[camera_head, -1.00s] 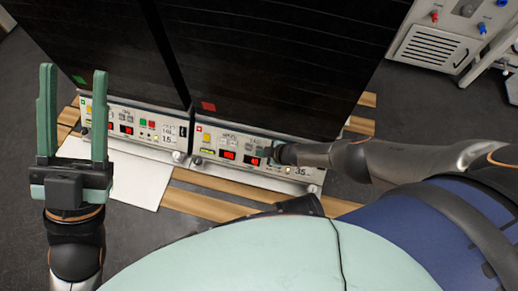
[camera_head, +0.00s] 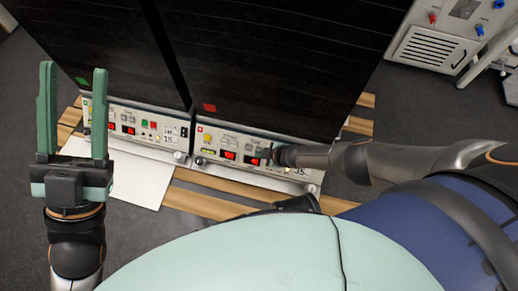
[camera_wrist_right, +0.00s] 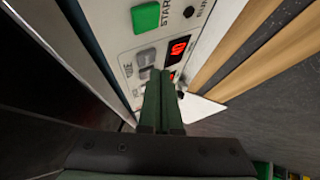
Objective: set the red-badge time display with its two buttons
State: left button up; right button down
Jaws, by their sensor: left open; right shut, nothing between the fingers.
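The red badge (camera_head: 209,107) is on the right-hand dark shaker cabinet. Its front panel (camera_head: 210,145) below carries two lit red displays; the right one, the time display (camera_head: 251,160), is partly beside my right gripper (camera_head: 267,155). In the right wrist view a red display (camera_wrist_right: 178,48) and grey buttons (camera_wrist_right: 146,55) show ahead of the fingers. My right gripper (camera_wrist_right: 163,76) is shut and empty, its tips at the panel by the grey buttons. The fingers cover part of the panel, so I cannot tell whether they touch a button. My left gripper (camera_head: 73,110) is open, empty, away from the panels.
A green-badge shaker (camera_head: 81,80) with a similar panel stands at the left. A green START button (camera_wrist_right: 146,17) is near my right fingers. A white sheet (camera_head: 120,175) and wooden slats (camera_head: 205,205) lie before the shakers. A grey machine (camera_head: 430,48) stands at the back right.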

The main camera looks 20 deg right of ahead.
jog(key=s+a+r+p, duration=0.1)
jog(key=p, duration=0.1)
jog(key=s+a+r+p, duration=0.1)
jog(key=s+r+p, duration=0.1)
jog(key=shift+r+p, duration=0.2)
jog(key=shift+p, duration=0.1)
jog(key=shift+s, duration=0.1)
dwell(0.7)
